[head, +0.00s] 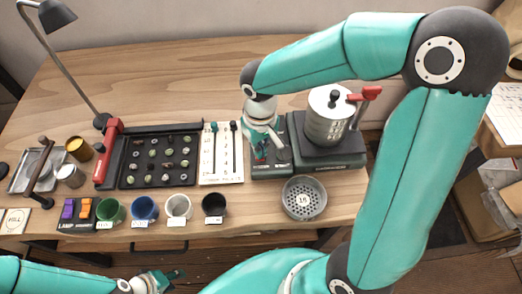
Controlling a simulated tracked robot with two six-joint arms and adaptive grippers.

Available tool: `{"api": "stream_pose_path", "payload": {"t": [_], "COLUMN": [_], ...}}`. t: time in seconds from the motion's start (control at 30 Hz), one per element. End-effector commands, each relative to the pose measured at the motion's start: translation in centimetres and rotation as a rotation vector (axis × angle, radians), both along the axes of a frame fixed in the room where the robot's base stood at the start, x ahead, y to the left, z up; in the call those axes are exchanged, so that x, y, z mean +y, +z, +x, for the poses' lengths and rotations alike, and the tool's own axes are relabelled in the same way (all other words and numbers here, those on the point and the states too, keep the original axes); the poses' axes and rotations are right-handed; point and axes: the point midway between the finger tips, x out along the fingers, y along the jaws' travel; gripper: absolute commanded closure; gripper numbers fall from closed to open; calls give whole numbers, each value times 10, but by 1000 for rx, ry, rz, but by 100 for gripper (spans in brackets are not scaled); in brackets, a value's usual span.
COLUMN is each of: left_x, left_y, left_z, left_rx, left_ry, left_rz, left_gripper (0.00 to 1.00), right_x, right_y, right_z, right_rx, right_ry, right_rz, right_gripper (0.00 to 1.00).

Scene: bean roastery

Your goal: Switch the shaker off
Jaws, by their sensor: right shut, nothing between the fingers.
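The shaker (328,158) is a dark base at the right of the table, carrying a metal canister (328,117) with a black knob and a red handle. A dark green box (271,171) with a small control on top adjoins its left side. My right gripper (263,152) points down over this box, fingers shut and empty, close to the control. Arm and fingers hide part of the box, and I cannot tell whether they touch it or how the switch is set. My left gripper (170,277) is low at the front, away from the shaker; its finger opening is unclear.
A round sieve (303,213) lies in front of the shaker. Left of it stand several cups, including a black one (214,204), and a white slider board (221,170). A black sample tray (161,184) and a lamp (57,14) are further left. The table's back is clear.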

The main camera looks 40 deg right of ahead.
Motion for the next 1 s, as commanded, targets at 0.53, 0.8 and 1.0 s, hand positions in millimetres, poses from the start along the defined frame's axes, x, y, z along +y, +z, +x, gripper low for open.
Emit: {"api": "stream_pose_path", "payload": {"t": [0.53, 0.8, 1.0], "left_x": [0, 0, 0], "left_y": [-3, 14, 26], "left_z": [0, 0, 0], "left_rx": [0, 0, 0], "left_ry": [0, 0, 0], "left_rz": [0, 0, 0], "left_gripper": [60, 60, 60], "right_x": [0, 0, 0], "right_y": [-3, 18, 34], "right_z": [0, 0, 0], "right_rx": [0, 0, -1], "right_ry": [0, 1, 1], "right_rz": [0, 0, 0], "right_gripper": [100, 100, 100]}}
